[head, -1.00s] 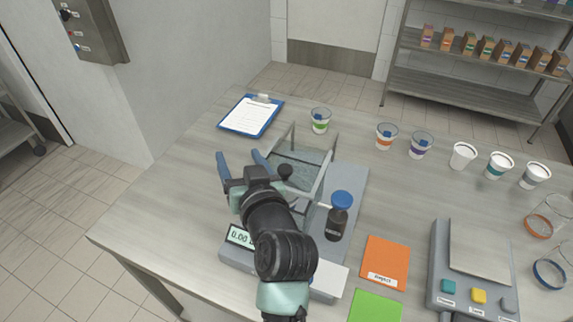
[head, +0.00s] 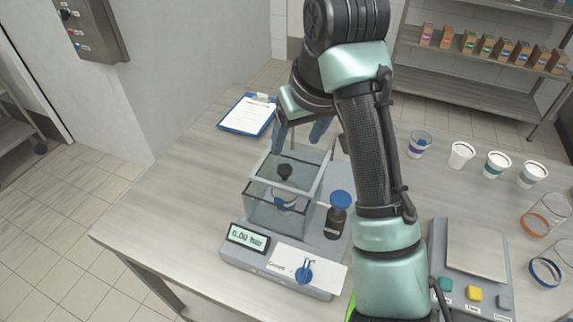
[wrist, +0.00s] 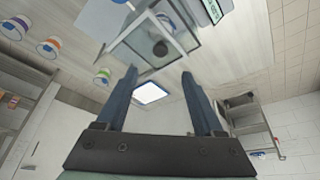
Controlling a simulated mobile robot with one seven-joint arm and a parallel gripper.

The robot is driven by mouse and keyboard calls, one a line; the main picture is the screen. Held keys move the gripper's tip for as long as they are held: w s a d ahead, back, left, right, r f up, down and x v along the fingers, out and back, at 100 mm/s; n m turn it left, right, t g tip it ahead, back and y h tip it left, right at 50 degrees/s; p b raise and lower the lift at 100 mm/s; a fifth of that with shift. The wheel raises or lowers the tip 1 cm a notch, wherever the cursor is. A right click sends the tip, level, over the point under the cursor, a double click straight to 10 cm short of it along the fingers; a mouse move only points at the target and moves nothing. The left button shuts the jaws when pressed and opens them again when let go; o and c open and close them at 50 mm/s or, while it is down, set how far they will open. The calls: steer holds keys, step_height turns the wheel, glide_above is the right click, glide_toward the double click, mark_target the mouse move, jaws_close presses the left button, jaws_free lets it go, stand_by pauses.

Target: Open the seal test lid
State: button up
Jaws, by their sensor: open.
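The seal tester has a grey base (head: 262,262) with a display reading 0.00 bar. On it stands a clear box-shaped chamber (head: 262,212) with a cup inside. Its clear lid with a pale frame and round black knob (head: 285,171) is over the chamber; I cannot tell whether it is fully seated. The knob also shows in the wrist view (wrist: 160,48). My gripper (head: 299,142) is open and empty, at the chamber's far side, apart from the knob. In the wrist view its two blue fingers (wrist: 158,72) are spread, with the lid beyond the tips.
Several cups (head: 461,155) line the right back. The table's left is clear.

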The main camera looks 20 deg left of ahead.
mark_target(285, 168)
steer(key=x, duration=1.1)
steer(key=shift+w+a+f, duration=0.1)
steer(key=shift+a+f, duration=0.05)
steer(key=shift+f, duration=0.05)
steer(key=shift+c, duration=0.2)
jaws_close()
steer(key=shift+r, duration=0.1)
stand_by(0.7)
